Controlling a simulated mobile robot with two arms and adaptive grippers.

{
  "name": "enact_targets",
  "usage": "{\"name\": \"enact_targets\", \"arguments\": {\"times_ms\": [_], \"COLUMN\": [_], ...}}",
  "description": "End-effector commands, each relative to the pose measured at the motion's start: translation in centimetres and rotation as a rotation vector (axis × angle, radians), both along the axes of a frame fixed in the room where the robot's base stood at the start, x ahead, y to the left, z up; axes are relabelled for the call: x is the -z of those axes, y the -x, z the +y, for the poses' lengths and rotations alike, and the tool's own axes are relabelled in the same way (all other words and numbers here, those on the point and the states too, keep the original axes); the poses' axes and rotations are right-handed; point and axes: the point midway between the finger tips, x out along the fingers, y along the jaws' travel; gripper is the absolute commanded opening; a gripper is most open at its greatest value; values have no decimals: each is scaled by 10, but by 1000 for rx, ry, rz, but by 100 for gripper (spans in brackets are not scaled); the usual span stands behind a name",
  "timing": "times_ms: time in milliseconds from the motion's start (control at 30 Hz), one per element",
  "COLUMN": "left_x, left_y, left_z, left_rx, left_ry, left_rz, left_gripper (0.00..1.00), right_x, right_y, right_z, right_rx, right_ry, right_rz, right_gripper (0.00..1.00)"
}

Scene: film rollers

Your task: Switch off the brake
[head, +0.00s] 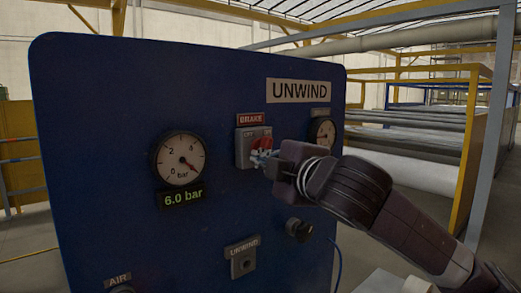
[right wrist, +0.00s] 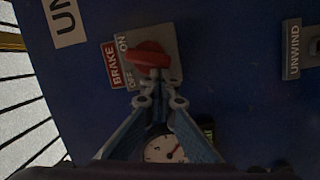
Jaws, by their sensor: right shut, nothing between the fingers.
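The brake switch is a grey plate (head: 242,150) with a red knob (head: 262,145) under a red BRAKE label (head: 251,119) on the blue panel. In the right wrist view the red knob (right wrist: 148,57) sits beside the ON and OFF marks; which one it points at I cannot tell. My right gripper (head: 262,159) is in front of the switch and partly hides the knob. In the right wrist view its fingertips (right wrist: 157,78) are together at the knob's near edge, with nothing between them. Whether they touch the knob I cannot tell. My left gripper is not in view.
The panel (head: 100,120) also bears a pressure gauge (head: 180,158) with a 6.0 bar display (head: 182,198), a smaller gauge (head: 322,133) partly behind my right arm, an UNWIND switch (head: 243,263) and a black knob (head: 299,228). Yellow-framed rollers (head: 420,145) stand behind at right.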

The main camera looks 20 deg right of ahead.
Motion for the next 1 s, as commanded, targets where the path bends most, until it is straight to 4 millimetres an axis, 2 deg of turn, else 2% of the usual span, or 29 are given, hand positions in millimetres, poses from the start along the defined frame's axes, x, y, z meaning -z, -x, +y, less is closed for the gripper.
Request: {"name": "enact_targets", "arguments": {"times_ms": [1000], "left_x": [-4], "left_y": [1], "left_z": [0], "left_rx": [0], "left_ry": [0], "left_rz": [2], "left_gripper": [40], "right_x": [22], "right_y": [-6], "right_z": [-18], "right_rx": [1], "right_ry": [829], "right_rz": [-298], "right_gripper": [0]}}
